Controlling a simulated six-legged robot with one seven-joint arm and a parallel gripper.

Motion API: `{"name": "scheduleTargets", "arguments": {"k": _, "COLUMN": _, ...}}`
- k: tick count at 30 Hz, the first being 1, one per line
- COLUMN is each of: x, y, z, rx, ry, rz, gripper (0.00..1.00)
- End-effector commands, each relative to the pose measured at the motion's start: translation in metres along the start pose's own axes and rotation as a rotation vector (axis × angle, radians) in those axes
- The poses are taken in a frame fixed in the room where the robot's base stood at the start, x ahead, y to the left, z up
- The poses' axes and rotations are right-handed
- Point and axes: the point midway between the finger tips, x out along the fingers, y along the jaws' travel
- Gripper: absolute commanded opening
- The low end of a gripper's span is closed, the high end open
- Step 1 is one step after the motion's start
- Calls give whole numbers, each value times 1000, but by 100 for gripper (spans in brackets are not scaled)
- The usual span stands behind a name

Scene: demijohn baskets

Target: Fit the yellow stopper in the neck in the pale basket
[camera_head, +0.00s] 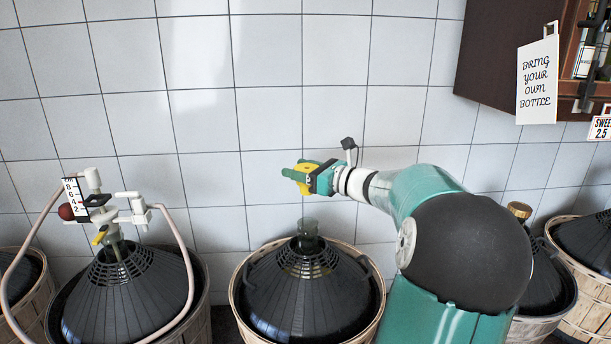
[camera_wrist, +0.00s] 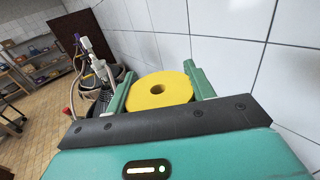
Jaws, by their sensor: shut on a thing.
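My gripper (camera_head: 296,173) is shut on the yellow stopper (camera_head: 307,177). In the wrist view the stopper (camera_wrist: 158,92) is a yellow ring-shaped disc with a central hole, between the two green fingers. The open glass neck (camera_head: 308,228) rises from a dark ribbed cover in the pale basket (camera_head: 238,304), below my gripper. The stopper is above the neck, apart from it and a little to its left in the head view. The neck is not visible in the wrist view.
A demijohn with hoses, a gauge and a white valve fitting (camera_head: 138,205) stands to the left. A basket with a cork-topped demijohn (camera_head: 519,211) is at the right. A tiled wall (camera_head: 200,130) runs close behind. A dark cabinet (camera_head: 500,50) with a hanging sign (camera_head: 537,80) is upper right.

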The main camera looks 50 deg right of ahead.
Motion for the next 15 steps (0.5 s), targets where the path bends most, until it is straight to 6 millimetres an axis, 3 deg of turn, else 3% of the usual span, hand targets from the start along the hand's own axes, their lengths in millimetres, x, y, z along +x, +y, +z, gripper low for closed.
{"name": "scheduleTargets", "arguments": {"k": 10, "x": -3, "y": 1, "z": -1, "rx": 1, "ry": 0, "rz": -4, "gripper": 31}}
{"name": "scheduleTargets", "arguments": {"k": 15, "x": -3, "y": 1, "z": -14, "rx": 3, "ry": 1, "rz": -3, "gripper": 31}}
